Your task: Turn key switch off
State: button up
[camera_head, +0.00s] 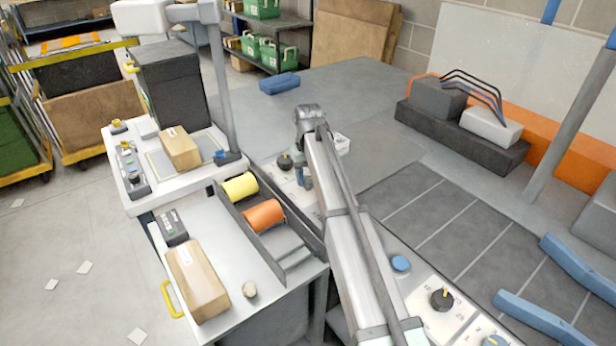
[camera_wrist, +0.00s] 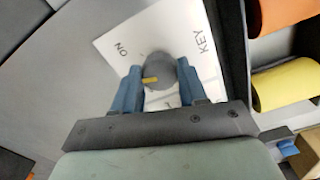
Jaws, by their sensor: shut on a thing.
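The key switch knob (camera_wrist: 160,68) is a round grey knob with a yellow mark on its lower left side in the wrist view. It sits on a white plate (camera_wrist: 110,42) lettered ON at the upper left and KEY at the right. Another label below the knob is mostly hidden. My gripper (camera_wrist: 160,78) has its two blue fingers on either side of the knob, shut on it. In the head view my gripper (camera_head: 305,180) reaches down to the panel, and the arm hides the knob there.
A black knob (camera_head: 284,160) stands left of my gripper. A rack with yellow (camera_head: 240,187) and orange (camera_head: 263,216) rolls lies close by at the left. A blue button (camera_head: 401,263) and a black dial (camera_head: 442,299) are on the panel nearer the camera.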

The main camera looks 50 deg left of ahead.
aim_at(308, 179)
jog(key=n, duration=1.2)
dwell(0.6)
jog(key=o, duration=1.1)
jog(key=shift+c, duration=0.2)
jog(key=shift+r, duration=0.1)
notch_tip(308, 179, up, 14)
jog(key=shift+f, duration=0.2)
